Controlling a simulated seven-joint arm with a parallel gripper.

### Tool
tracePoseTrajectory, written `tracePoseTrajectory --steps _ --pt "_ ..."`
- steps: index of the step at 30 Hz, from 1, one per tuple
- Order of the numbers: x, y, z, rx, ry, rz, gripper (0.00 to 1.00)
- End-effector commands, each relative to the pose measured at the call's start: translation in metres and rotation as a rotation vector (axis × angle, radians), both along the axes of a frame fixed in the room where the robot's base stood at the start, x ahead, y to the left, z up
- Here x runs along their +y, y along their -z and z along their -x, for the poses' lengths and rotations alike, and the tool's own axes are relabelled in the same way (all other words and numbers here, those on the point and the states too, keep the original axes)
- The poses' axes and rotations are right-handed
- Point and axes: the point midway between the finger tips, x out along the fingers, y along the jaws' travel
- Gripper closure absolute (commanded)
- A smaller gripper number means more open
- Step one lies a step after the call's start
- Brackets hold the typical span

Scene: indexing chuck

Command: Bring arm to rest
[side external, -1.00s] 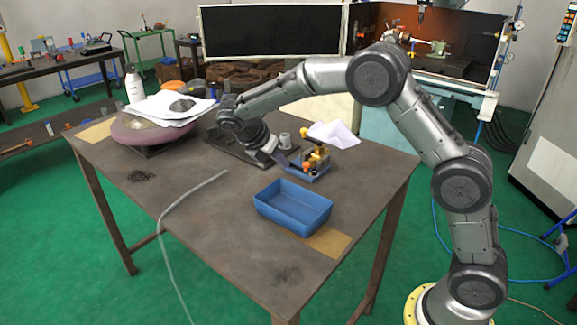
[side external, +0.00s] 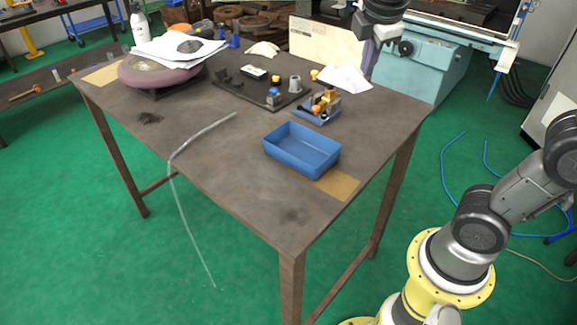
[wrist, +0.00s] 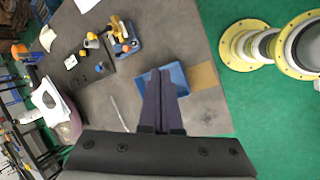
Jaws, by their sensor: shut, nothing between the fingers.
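My gripper (side external: 368,62) hangs high above the back right of the brown workbench (side external: 215,150), at the top of the side external view. In the wrist view my gripper (wrist: 160,74) shows two dark fingers together with nothing between them. The fingers overlap the blue bin (wrist: 178,77) in that picture, but the gripper is well above the bench. In the side external view a dark base plate (side external: 233,95) lies on the bench with several small parts on it, including a grey cylinder (side external: 295,84) and a blue-topped part (side external: 274,95). My upper arm is partly out of frame.
The blue bin (side external: 302,152) looks empty near the bench's right edge. A small blue tray (side external: 313,117) with brass and orange parts stands behind it. Papers (side external: 178,45) lie on a round purple-brown object (side external: 140,75). A clear tube (side external: 200,133) hangs over the front edge.

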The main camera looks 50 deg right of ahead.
Motion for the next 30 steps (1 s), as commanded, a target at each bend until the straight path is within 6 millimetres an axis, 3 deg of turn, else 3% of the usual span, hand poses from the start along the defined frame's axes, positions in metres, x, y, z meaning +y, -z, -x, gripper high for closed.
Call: tracePoseTrajectory --steps 1,6,12,17,21,30 --pt "0.003 0.001 0.022 -0.056 0.054 -0.052 1.0" --pt "0.021 0.022 0.08 -0.221 0.269 -0.263 1.0" --pt "0.048 0.064 0.125 -0.351 0.564 -0.529 1.0" --pt "0.064 0.09 0.132 -0.361 0.771 -0.665 1.0" --pt "0.066 0.089 0.128 -0.39 0.856 -0.717 1.0" --pt "0.066 0.088 0.127 -0.393 0.873 -0.72 1.0"
